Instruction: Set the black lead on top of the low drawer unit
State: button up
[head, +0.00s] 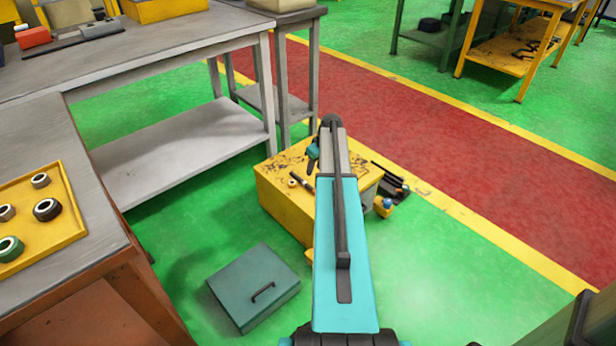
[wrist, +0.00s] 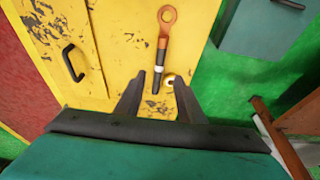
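The black lead (wrist: 158,68) has a copper ring lug, a white band and a black sleeve. It appears to lie on the scuffed yellow top of the low drawer unit (wrist: 128,35), though I cannot be sure of contact. My gripper (wrist: 158,84) is open just above it, with the sleeve end between the fingertips and gaps on both sides. In the head view the yellow drawer unit (head: 282,203) stands on the floor, partly behind my arm. A small dark and copper piece (head: 300,181), likely the lead, shows on its top. My fingers are hidden there.
A teal box with a handle (head: 253,285) sits on the green floor beside the unit. Dark tools (head: 390,180) lie at the unit's right edge. A grey workbench (head: 150,55) and a yellow tray with rings (head: 65,235) are at left. Open floor lies at right.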

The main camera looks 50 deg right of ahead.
jog(key=s+a+f+g+y, duration=0.15)
jog(key=a+f, duration=0.45)
jog(key=a, duration=0.6)
jog(key=s+a+f+g, duration=0.1)
jog(key=s+a+f, duration=0.1)
jog(key=a+f, duration=0.75)
jog(key=s+a+f+g, duration=0.15)
jog(key=a+f, duration=0.25)
jog(key=a, duration=1)
jog(key=s+a+f+g, duration=0.2)
jog(key=s+a+f, duration=0.1)
jog(key=s+a, duration=0.7)
jog(key=s+a+f+g+h, duration=0.1)
jog(key=s+a+f, duration=0.3)
jog(key=s+a, duration=0.6)
jog(key=s+g, duration=0.1)
jog(key=s, duration=0.4)
jog(key=shift+s+a+n, duration=0.2)
jog(key=shift+a+n, duration=0.2)
